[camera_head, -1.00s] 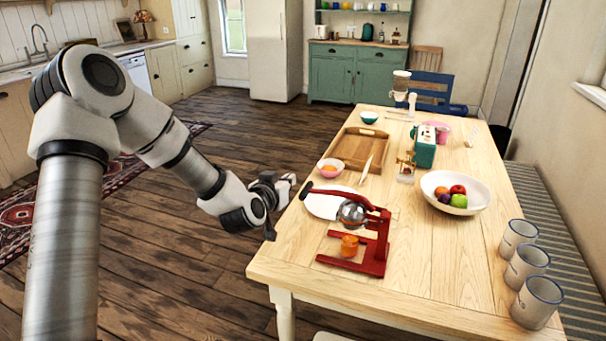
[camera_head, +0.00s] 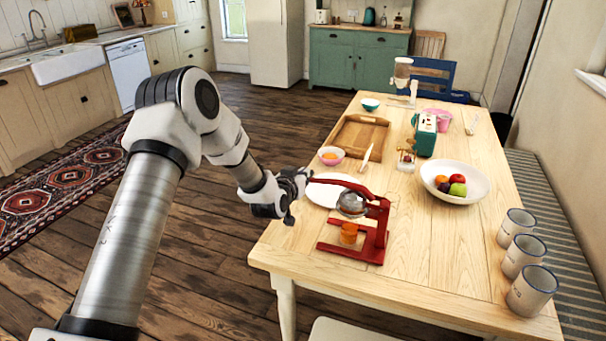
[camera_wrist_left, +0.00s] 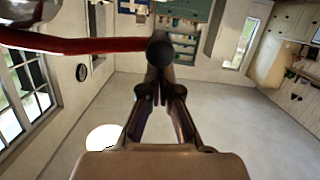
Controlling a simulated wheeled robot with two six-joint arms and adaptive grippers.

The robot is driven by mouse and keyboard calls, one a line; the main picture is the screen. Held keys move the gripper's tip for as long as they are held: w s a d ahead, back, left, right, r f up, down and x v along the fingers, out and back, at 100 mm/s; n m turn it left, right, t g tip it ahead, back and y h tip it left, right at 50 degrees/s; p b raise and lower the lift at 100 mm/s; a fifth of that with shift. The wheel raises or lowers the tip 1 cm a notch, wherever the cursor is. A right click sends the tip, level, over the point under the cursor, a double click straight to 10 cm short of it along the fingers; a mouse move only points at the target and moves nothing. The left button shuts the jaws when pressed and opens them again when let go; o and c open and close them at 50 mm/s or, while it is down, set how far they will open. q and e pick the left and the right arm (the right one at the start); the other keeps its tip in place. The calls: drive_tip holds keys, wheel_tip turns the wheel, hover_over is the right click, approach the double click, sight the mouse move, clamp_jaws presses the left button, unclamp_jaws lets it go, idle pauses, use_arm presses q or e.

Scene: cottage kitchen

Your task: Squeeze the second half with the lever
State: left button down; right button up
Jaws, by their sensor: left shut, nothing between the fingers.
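The red juicer (camera_head: 374,240) stands near the table's front left, with a metal press bowl (camera_head: 351,203) at its head. Its red lever (camera_head: 352,182) reaches left to my left gripper (camera_head: 305,178). The gripper is shut with nothing between its fingers. In the left wrist view the lever's dark round end (camera_wrist_left: 160,51) lies just beyond the gripper's closed fingertips (camera_wrist_left: 160,88); I cannot tell whether they touch. A small orange-coloured glass or cup (camera_head: 348,234) stands under the press bowl. Whether fruit is inside the press is hidden. My right gripper is out of view.
A white plate (camera_head: 322,194) lies behind the juicer. A pink bowl (camera_head: 331,161) with something orange, a wooden tray (camera_head: 376,150) and a fruit bowl (camera_head: 474,193) stand farther back. Several mugs (camera_head: 524,257) line the right edge. The table's front middle is clear.

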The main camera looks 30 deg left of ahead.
use_arm(q)
drive_tip(key=shift+a+f+b, duration=0.2)
drive_tip(key=shift+f+b, duration=0.6)
drive_tip(key=shift+f, duration=0.15)
drive_tip(key=shift+r+p, duration=0.3)
drive_tip(key=shift+r, duration=0.05)
wheel_tip(320, 180, up, 3)
drive_tip(key=shift+w+a+f+p, duration=0.1)
drive_tip(key=shift+w+p, duration=0.05)
drive_tip(key=shift+p, duration=0.9)
drive_tip(key=b+v, duration=0.1)
drive_tip(key=v, duration=0.9)
drive_tip(key=shift+s+a+r+b, duration=0.3)
drive_tip(key=shift+a+r, duration=0.05)
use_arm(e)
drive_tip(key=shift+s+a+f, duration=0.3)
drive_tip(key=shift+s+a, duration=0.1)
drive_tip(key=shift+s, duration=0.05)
use_arm(q)
drive_tip(key=shift+w, duration=0.1)
